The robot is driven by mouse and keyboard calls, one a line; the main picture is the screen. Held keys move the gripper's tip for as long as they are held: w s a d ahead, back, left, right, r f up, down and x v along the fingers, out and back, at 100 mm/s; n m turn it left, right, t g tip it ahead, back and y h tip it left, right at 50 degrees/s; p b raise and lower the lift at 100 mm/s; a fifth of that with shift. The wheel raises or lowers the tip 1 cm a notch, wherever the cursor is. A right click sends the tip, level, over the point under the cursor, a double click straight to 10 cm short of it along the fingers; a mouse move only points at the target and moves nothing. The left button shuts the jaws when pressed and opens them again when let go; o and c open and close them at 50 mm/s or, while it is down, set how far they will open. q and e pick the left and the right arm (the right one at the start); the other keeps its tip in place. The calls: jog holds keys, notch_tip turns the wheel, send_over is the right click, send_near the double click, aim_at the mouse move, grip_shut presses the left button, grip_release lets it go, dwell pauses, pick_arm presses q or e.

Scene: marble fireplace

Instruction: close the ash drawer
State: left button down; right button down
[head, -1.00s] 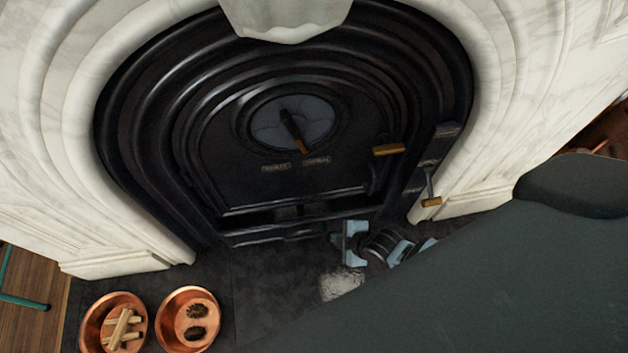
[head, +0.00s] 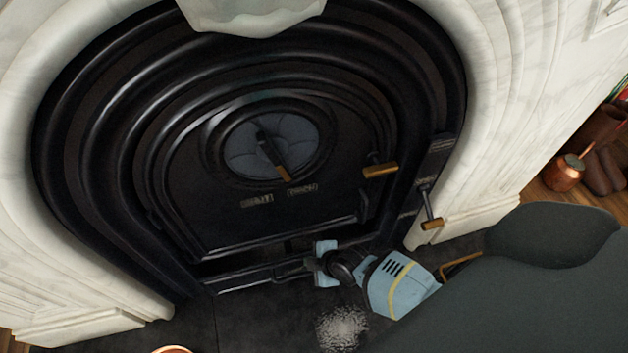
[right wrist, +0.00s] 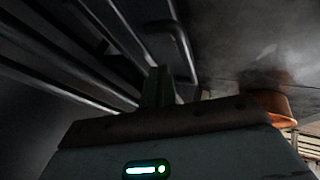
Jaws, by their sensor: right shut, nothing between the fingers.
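The black ash drawer (head: 235,281) is a low front at the foot of the black fireplace insert. A dark gap shows above its front edge; how far it stands out is hard to tell. Its bar handle (head: 290,272) is on the front, and a bar handle (right wrist: 180,42) also shows in the right wrist view. My right gripper (head: 309,265) is shut and empty, right beside the handle at the drawer's right part. Its fingers (right wrist: 158,88) show in the right wrist view; contact cannot be told. My left gripper is not in view.
A stove door (head: 220,205) with a round vent and a brass-tipped handle (head: 380,170) is above. A brass-tipped lever (head: 431,222) hangs at the right. Grey ash (head: 342,328) lies on the dark hearth. A copper pan rim (head: 172,350) shows at the bottom edge.

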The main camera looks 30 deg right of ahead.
aim_at(308, 253)
jog(key=shift+w+d, duration=0.1)
jog(key=shift+w, duration=0.2)
jog(key=shift+w, duration=0.1)
jog(key=shift+w+d+b, duration=0.25)
jog(key=shift+w+b, duration=0.2)
jog(key=shift+w, duration=0.25)
jog(key=shift+w+d+b, duration=0.2)
jog(key=shift+w+b, duration=0.2)
jog(key=shift+w, duration=0.25)
jog(key=shift+s, duration=0.15)
